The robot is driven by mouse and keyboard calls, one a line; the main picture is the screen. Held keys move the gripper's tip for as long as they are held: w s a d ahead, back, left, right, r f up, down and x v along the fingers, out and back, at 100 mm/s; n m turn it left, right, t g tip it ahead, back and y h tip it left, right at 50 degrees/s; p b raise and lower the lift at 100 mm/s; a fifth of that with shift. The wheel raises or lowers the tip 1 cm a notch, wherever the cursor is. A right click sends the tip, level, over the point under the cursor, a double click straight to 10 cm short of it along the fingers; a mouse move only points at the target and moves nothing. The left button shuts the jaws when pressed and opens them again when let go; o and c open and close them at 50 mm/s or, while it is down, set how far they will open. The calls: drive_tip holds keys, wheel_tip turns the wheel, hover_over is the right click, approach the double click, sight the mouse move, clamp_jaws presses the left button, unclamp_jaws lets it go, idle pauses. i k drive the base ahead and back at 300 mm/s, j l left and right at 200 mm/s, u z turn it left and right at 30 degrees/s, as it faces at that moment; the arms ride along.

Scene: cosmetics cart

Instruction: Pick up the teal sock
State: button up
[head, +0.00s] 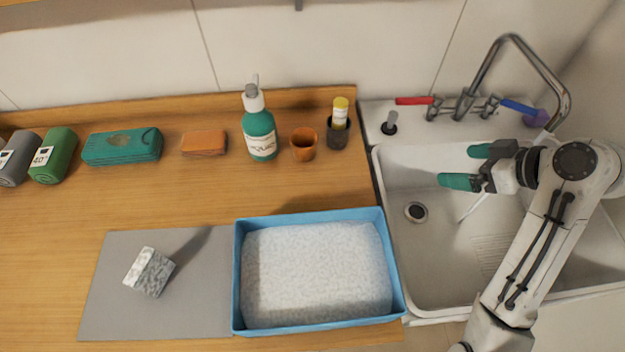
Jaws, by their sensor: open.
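I see nothing that is plainly a sock. A teal, soft-edged, block-shaped pack (122,146) with a darker mark on top lies at the back left of the wooden counter; I cannot tell if it is a folded sock. My gripper (456,166) is over the sink at the right, pointing left. Its two teal fingers are apart, with nothing between them. It is far to the right of the teal pack and touches nothing that I can see.
A teal pump bottle (260,133), orange cup (304,144) and dark holder (337,133) stand at the back. Green (54,155) and grey (19,158) rolls lie left. A blue tray (238,283), grey mat (205,300) and speckled block (149,272) are in front. The faucet (511,40) rises behind the sink (400,180).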

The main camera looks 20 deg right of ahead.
sight(150, 273)
drive_tip(key=j+u, duration=0.35)
drive_tip(key=i+j+u, duration=0.1)
drive_tip(key=u, duration=0.25)
drive_tip(key=i+j+u, duration=0.15)
drive_tip(key=j+u, duration=0.2)
